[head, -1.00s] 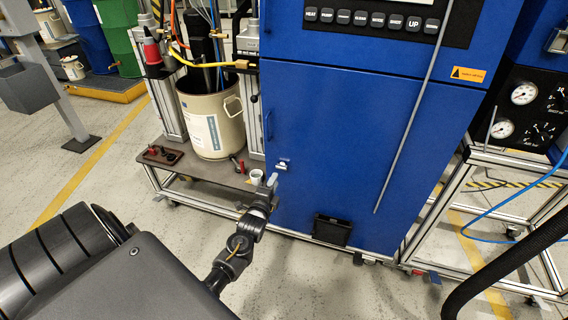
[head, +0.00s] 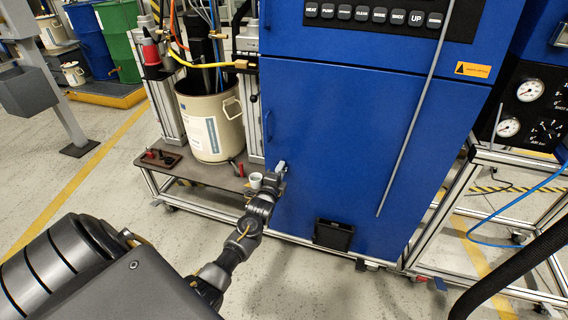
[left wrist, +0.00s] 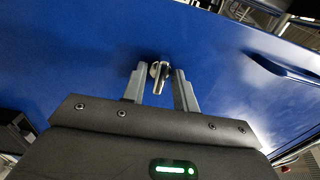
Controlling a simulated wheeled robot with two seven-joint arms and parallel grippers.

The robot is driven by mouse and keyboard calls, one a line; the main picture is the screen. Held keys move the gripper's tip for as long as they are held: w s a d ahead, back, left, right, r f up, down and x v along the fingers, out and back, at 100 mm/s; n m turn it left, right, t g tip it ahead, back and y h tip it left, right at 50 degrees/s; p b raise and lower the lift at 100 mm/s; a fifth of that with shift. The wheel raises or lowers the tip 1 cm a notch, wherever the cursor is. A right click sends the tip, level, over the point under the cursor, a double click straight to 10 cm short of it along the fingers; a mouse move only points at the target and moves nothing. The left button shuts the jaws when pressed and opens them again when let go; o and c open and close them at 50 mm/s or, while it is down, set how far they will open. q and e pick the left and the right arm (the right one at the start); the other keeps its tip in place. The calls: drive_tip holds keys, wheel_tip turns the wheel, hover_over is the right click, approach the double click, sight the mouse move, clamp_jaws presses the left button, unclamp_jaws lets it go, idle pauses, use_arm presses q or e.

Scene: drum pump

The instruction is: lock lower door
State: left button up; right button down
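The blue lower door (head: 340,150) of the cabinet looks closed in the head view. A small silver lock with a key or knob (left wrist: 159,72) sits on the door in the left wrist view. My left gripper (head: 281,168) is at the door's lower left in the head view, where it hides the lock. In the left wrist view its two fingers (left wrist: 160,84) are apart, with the lock between their tips. Contact with the lock cannot be told. My right gripper is not in view.
The door's blue handle (head: 268,125) is above my left gripper. A grey rod (head: 415,120) crosses in front of the cabinet. A black box (head: 333,234) is at the cabinet's foot.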

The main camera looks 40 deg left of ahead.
use_arm(q)
drive_tip(key=shift+c, duration=0.4)
clamp_jaws()
drive_tip(key=shift+n+p, duration=0.5)
drive_tip(key=shift+n, duration=1.5)
